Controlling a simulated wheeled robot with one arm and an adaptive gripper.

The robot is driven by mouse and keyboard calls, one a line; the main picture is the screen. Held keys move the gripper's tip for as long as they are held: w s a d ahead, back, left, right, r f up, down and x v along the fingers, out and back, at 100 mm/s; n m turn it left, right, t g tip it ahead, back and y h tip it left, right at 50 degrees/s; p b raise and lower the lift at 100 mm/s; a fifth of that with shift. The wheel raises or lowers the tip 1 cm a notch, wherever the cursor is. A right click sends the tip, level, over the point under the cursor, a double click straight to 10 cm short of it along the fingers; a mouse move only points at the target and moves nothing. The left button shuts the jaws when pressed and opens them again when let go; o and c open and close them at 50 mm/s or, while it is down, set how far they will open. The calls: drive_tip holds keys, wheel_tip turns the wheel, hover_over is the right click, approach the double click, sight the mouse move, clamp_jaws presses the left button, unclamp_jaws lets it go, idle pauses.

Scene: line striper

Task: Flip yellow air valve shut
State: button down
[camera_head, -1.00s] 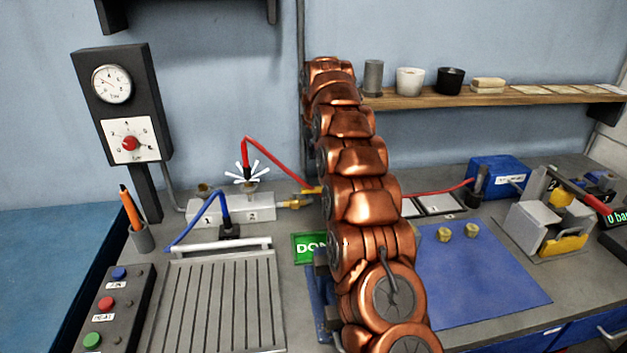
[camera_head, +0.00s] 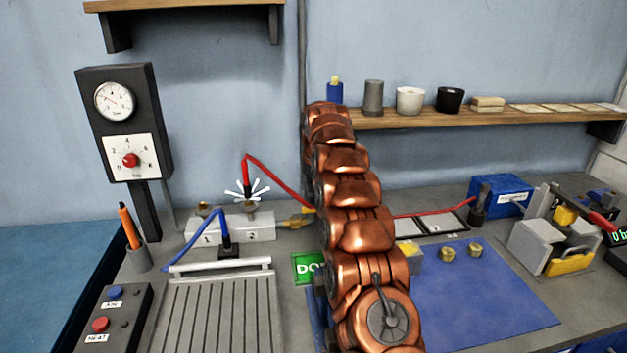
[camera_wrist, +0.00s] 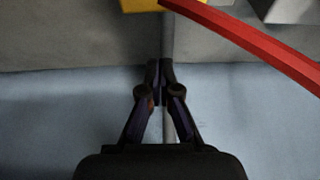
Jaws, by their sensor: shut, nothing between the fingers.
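The yellow air valve (camera_head: 308,210) shows as a small yellow piece beside the brass fitting at the right end of the white numbered block (camera_head: 238,228). My arm partly hides it in the head view. In the wrist view a yellow piece (camera_wrist: 139,5), likely the valve, is cut off by the top edge, with a red hose (camera_wrist: 245,38) running right from it. My gripper (camera_wrist: 160,70) is shut and empty, apart from the yellow piece. The gripper is hidden behind my arm in the head view.
A red hose (camera_head: 278,178) arches above the block, and a blue hose (camera_head: 195,240) lies before it. The gauge post (camera_head: 128,125) stands left. A wooden shelf (camera_head: 470,120) with cups is on the wall. A blue mat (camera_head: 480,300) lies right of my arm.

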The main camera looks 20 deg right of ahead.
sight(309, 209)
drive_tip(key=x, duration=0.3)
drive_tip(key=shift+w+f, duration=0.1)
drive_tip(key=shift+f, duration=0.25)
drive_tip(key=shift+s+r+b, duration=0.25)
drive_tip(key=shift+s+b, duration=0.15)
drive_tip(key=shift+b, duration=0.2)
drive_tip(key=shift+s+a+f+b, duration=0.15)
drive_tip(key=shift+s+f+b, duration=0.05)
drive_tip(key=shift+s+b, duration=0.25)
drive_tip(key=shift+s+a+r+b, duration=0.1)
drive_tip(key=shift+s+r+b, duration=0.05)
drive_tip(key=shift+s+b, duration=0.65)
drive_tip(key=shift+s, duration=0.1)
drive_tip(key=shift+s+a+r, duration=0.1)
drive_tip(key=shift+s, duration=0.15)
